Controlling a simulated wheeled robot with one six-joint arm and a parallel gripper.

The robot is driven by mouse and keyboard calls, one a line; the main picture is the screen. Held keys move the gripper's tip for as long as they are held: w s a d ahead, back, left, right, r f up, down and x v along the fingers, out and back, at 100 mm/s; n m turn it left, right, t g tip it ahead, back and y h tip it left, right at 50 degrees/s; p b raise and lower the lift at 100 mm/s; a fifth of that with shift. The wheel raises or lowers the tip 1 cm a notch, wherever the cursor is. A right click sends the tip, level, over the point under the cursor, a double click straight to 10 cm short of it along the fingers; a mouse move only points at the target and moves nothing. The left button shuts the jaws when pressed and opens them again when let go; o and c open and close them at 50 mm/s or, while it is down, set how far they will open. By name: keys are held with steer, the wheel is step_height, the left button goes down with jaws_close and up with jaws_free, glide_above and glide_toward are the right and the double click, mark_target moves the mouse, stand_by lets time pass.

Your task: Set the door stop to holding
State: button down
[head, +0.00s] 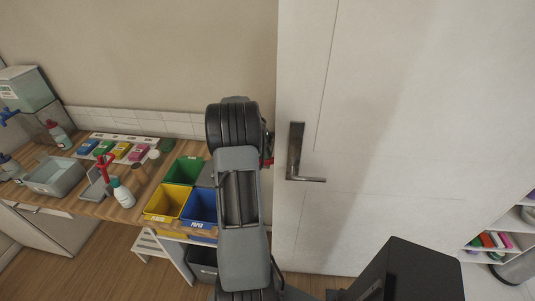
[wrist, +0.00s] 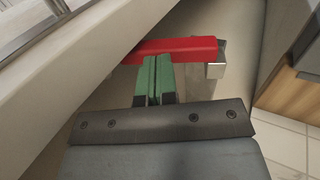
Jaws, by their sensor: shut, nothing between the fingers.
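A red bar (wrist: 170,50) lies across the upper middle of the wrist view, with a silver metal block (wrist: 215,69) at its right end. It looks like the door stop's lever, but I cannot read its setting. My gripper (wrist: 153,60) has green fingers pressed together, with their tips at the bar's lower edge; I cannot tell whether they touch it. A small red piece (head: 268,161) shows beside my arm in the head view, left of the door edge. The white door (head: 420,120) has a dark lever handle (head: 296,160). My arm hides the gripper in the head view.
A wooden counter at left holds a grey tray (head: 70,189), bottles, and green, yellow (head: 157,211) and blue bins close to my arm. Shelves (head: 482,257) stand at right. A pale slanted panel (wrist: 75,85) runs close on the left in the wrist view.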

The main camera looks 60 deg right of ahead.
steer(key=shift+w+a+r, duration=0.1)
steer(key=shift+w+r, duration=0.15)
steer(key=shift+w, duration=0.05)
steer(key=s+d+r+v, duration=0.1)
steer(key=s+v, duration=0.1)
steer(key=v, duration=1)
steer(key=s+f+m+p, duration=0.1)
steer(key=f+m, duration=0.3)
steer(key=m, duration=0.2)
steer(key=s+d+f+m, duration=0.1)
steer(key=s+f+m, duration=0.1)
steer(key=f+m, duration=0.2)
steer(key=s+d+f+m+p, duration=0.1)
steer(key=f+m, duration=0.3)
steer(key=m, duration=0.4)
steer(key=shift+s+f+t+p, duration=0.25)
steer(key=shift+s+t+p, duration=0.15)
steer(key=shift+s, duration=0.15)
